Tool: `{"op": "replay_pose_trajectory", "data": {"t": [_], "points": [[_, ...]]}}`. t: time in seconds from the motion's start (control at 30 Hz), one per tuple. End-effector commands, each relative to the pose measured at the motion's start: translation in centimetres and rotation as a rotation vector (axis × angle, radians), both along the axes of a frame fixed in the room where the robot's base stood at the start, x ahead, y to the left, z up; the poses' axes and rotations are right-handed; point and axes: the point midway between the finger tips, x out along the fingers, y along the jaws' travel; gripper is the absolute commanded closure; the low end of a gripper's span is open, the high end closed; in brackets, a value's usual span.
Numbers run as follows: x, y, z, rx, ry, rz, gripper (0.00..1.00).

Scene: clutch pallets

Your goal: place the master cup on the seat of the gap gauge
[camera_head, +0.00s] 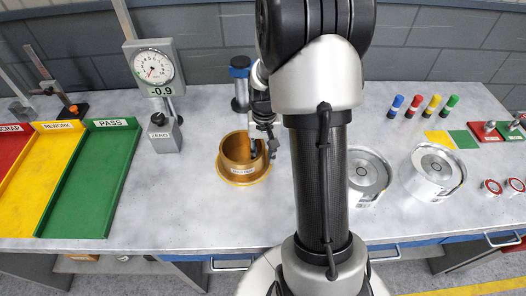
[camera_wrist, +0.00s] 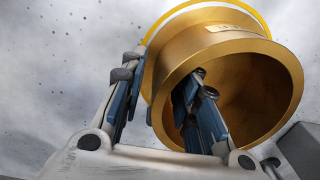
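The master cup (camera_head: 237,151) is a gold, flanged cup with a small label, upright on the bench at the middle. In the wrist view the master cup (camera_wrist: 245,95) has its open mouth towards me. My gripper (camera_head: 263,150) is at the cup's right side. In the wrist view my gripper (camera_wrist: 163,85) straddles the cup wall, one finger outside and one inside the mouth. The fingers look apart; firm contact is not visible.
Red, yellow (camera_head: 50,165) and green (camera_head: 92,180) trays lie at the left. A blue-topped post (camera_head: 240,85) stands behind the cup. Silver cylinders (camera_head: 432,172) and coloured markers (camera_head: 414,106) are at the right.

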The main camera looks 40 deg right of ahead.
Motion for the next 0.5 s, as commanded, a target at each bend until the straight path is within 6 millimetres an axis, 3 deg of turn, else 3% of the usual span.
{"op": "replay_pose_trajectory", "data": {"t": [0.3, 0.5], "points": [[0.0, 0.0, 0.2, 0.000, 0.000, 0.000, 0.69], [0.1, -0.1, 2.8, -0.001, -0.004, 0.000, 0.69]]}}
